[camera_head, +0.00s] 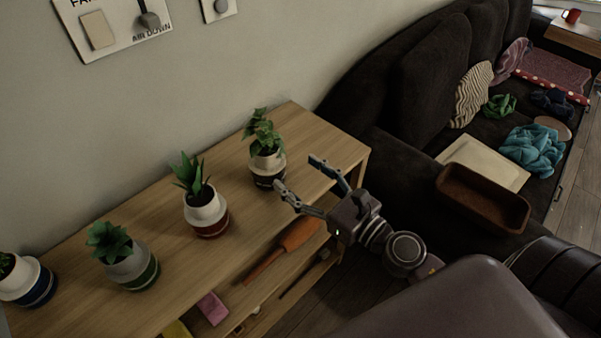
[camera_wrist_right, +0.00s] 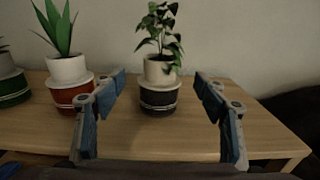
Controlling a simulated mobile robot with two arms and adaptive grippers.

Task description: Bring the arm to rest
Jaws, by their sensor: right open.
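My right gripper (camera_head: 300,180) is open and empty at the front right of the wooden shelf top (camera_head: 330,153). Its spread fingers also show in the right wrist view (camera_wrist_right: 162,88). A leafy plant in a white pot with a black lower band (camera_head: 267,165) stands upright just beyond the fingers. In the right wrist view this pot (camera_wrist_right: 159,98) appears between the two fingers but farther away, and I see no contact. My left gripper is not in view.
Several more potted plants stand left along the shelf, including a red-banded pot (camera_head: 208,222) and a green-banded pot (camera_head: 133,272). An orange object (camera_head: 283,250) lies on the lower shelf. A dark sofa (camera_head: 433,80) at right holds a brown tray (camera_head: 484,207) and cloths (camera_head: 533,148).

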